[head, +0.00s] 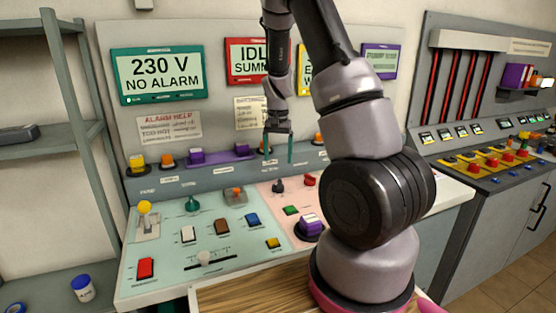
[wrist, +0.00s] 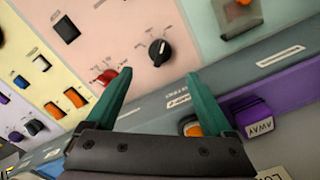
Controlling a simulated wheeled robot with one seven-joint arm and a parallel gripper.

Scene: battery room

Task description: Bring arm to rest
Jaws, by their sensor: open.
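My arm rises from its base at the right of the head view, arches up past the top edge and comes down again. My gripper (head: 279,147) hangs in front of the back panel, above the console (head: 160,285). In the wrist view, its two green fingers (wrist: 158,98) stand wide apart with nothing between them. Beyond the fingers are a black rotary knob (wrist: 158,50) and a red knob (wrist: 107,76) on the pink panel. I cannot tell whether any finger touches the console ledge.
The console carries a yellow-topped lever (head: 145,207), a red switch (head: 145,268) and a purple knob (head: 311,224). Signs hang behind, including a green-framed one (head: 158,73). Shelves (head: 50,150) stand at left. Another control bench (head: 490,160) stands at right. Air above the left console is clear.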

